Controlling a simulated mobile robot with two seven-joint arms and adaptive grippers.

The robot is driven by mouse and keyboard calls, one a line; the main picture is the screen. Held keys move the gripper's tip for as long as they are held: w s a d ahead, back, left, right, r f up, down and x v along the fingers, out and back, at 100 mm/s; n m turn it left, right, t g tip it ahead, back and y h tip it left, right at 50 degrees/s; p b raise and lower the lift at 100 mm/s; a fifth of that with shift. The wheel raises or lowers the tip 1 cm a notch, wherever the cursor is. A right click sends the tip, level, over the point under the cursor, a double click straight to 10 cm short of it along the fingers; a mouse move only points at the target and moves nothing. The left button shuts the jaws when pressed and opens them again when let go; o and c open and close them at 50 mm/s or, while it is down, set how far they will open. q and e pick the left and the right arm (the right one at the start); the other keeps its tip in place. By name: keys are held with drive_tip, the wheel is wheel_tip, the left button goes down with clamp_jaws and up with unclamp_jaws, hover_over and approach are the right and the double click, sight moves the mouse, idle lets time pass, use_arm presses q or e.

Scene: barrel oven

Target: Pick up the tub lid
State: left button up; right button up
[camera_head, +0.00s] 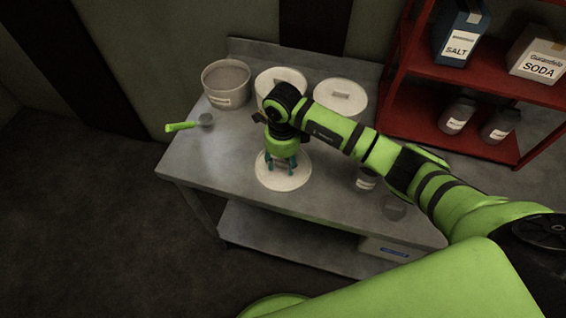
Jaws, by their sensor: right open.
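The tub lid is a round white disc (298,181) lying flat on the front part of the metal table. My right gripper (281,168) points down over the lid, with its teal fingers apart near the lid's middle. The fingers hide the centre of the lid, so I cannot tell whether they touch it or have a handle between them. An open tub (226,99) with a pale filling stands at the table's back left. My left gripper is not in view.
A scoop with a green handle (181,126) lies near the left edge. A jar (366,181) stands right of the lid. A red shelf (395,113) with containers is at right.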

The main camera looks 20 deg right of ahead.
clamp_jaws()
